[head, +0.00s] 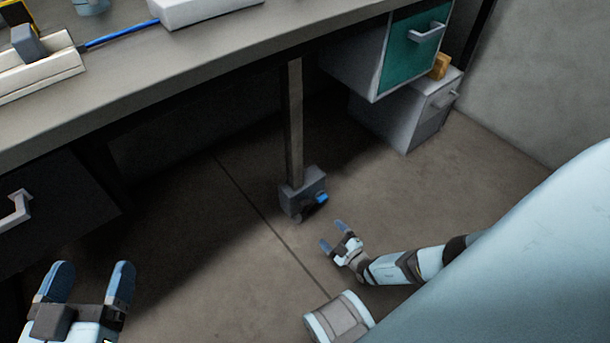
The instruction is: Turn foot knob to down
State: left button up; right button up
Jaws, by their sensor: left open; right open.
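The foot knob (321,197) is a small blue piece on the right face of a grey box (294,197). The box sits at the bottom of a post under the bench, close to the floor. A dark part shows just below the blue piece; which way the knob points is too small to tell. My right gripper (332,234) is open and empty, low over the floor, a little below and right of the knob and apart from it. My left gripper (90,284) is open and empty at the lower left, far from the knob.
The bench top (240,62) overhangs the box, and its post (294,120) rises behind the knob. A green-fronted drawer (414,50) and a grey cabinet (410,120) stand at right. A dark drawer with a handle (16,210) is at left. Floor around the box is clear.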

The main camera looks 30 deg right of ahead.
aim_at(308, 209)
jog(key=w+b, duration=0.1)
jog(key=w, duration=0.3)
jog(key=w+b, duration=0.1)
jog(key=w, duration=0.3)
jog(key=w+a+b, duration=0.1)
jog(key=w, duration=0.3)
jog(key=shift+f, duration=0.1)
jog(key=shift+w, duration=0.6)
pick_arm(q)
jog(key=shift+w+a+r+m+t+h, duration=0.2)
jog(key=shift+w+a+m+t, duration=0.1)
jog(key=shift+m, duration=0.25)
jog(key=shift+w+a+r+m+t+h, duration=0.1)
jog(key=shift+w+a+m+t+h, duration=0.15)
jog(key=shift+m, duration=0.3)
jog(key=shift+d, duration=0.1)
pick_arm(e)
jog(key=c, duration=0.9)
